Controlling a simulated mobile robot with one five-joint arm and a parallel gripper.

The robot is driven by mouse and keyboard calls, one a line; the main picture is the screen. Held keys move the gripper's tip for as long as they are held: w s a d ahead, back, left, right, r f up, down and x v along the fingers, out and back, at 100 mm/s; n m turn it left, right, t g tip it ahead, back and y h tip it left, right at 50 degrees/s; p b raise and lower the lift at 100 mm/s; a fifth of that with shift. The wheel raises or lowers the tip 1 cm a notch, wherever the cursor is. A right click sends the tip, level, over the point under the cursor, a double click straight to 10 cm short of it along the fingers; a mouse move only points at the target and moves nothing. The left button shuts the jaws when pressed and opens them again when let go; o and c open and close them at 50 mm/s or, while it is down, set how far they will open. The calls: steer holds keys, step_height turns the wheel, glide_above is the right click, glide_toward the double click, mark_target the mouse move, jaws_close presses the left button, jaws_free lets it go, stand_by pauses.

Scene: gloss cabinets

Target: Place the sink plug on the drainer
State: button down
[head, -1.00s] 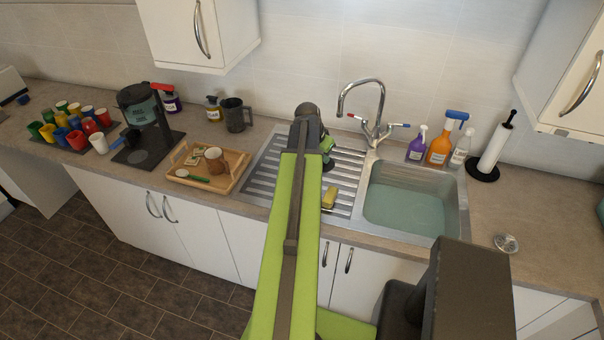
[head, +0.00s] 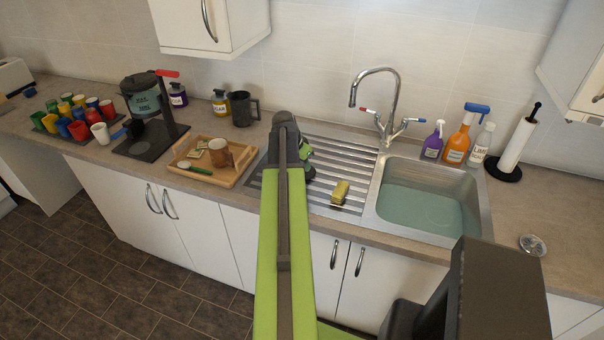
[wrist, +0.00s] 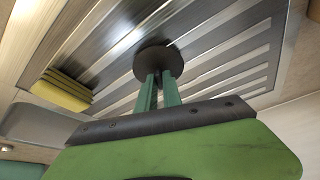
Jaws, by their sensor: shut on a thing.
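The sink plug (wrist: 154,62) is a dark round disc, seen in the wrist view between my fingertips and the ribbed drainer. My gripper (wrist: 158,82) has its green fingers shut on the plug. I cannot tell whether the plug touches the ribs. The steel drainer (head: 345,158) lies left of the sink bowl and also fills much of the wrist view (wrist: 215,58). In the head view my gripper (head: 306,166) is over the drainer's left part, mostly behind my arm, and the plug is hidden there.
A yellow sponge (head: 340,191) lies on the drainer's front part, right of my gripper. The water-filled sink bowl (head: 425,208) is further right, with a tap (head: 388,105) behind. A wooden tray (head: 237,172) with a mug stands left of the drainer. Spray bottles (head: 457,140) stand behind the bowl.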

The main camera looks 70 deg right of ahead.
steer(key=shift+r, duration=0.15)
steer(key=c, duration=1.5)
jaws_free()
steer(key=shift+f, duration=0.2)
steer(key=shift+r, duration=0.15)
steer(key=shift+r+p, duration=0.3)
steer(key=shift+p, duration=0.1)
steer(key=p+v, duration=1)
steer(key=v, duration=0.1)
steer(key=shift+r, duration=0.2)
steer(key=shift+w+a, duration=0.1)
steer(key=shift+w, duration=0.05)
